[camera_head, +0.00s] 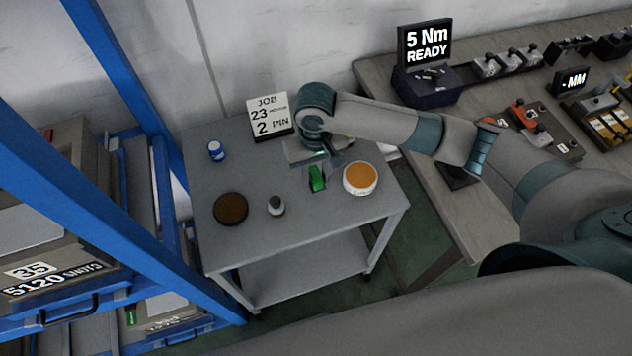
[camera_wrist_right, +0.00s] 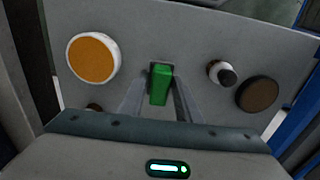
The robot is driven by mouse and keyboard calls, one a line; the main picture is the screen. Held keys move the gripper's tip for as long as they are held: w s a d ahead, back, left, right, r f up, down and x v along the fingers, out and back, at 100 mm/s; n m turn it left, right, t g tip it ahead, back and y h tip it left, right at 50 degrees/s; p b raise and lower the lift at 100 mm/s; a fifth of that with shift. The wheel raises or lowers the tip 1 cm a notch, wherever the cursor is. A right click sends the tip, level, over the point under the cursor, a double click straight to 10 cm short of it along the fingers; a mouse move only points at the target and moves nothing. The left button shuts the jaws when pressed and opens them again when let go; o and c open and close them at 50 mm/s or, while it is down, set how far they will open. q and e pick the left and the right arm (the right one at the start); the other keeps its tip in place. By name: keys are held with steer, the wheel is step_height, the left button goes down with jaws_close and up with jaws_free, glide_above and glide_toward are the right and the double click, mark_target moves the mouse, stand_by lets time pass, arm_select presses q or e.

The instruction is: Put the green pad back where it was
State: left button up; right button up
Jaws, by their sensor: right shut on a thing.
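The green pad (camera_head: 317,178) is a small green block over the grey cart top, near its middle. It also shows in the right wrist view (camera_wrist_right: 160,84), between the two fingers. My right gripper (camera_head: 316,172) reaches over the cart from the right and is shut on the green pad. In the right wrist view its fingers (camera_wrist_right: 160,98) stand on either side of the pad. I cannot tell whether the pad touches the cart top. My left gripper does not show in either view.
On the cart top (camera_head: 300,215) stand an orange-topped round tub (camera_head: 360,178), a brown disc (camera_head: 230,208), a small dark-capped bottle (camera_head: 276,205), a blue jar (camera_head: 216,151) and a job sign (camera_head: 269,115). A blue rack (camera_head: 105,190) stands left. A workbench (camera_head: 470,215) stands right.

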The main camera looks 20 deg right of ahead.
mark_target(316, 185)
steer(key=shift+f, duration=0.1)
steer(key=shift+f+p, duration=0.5)
steer(key=shift+f, duration=1.4)
steer(key=shift+f, duration=0.1)
steer(key=o, duration=1)
steer(key=shift+r, duration=0.65)
step_height(316, 185, up, 11)
steer(key=shift+b, duration=1)
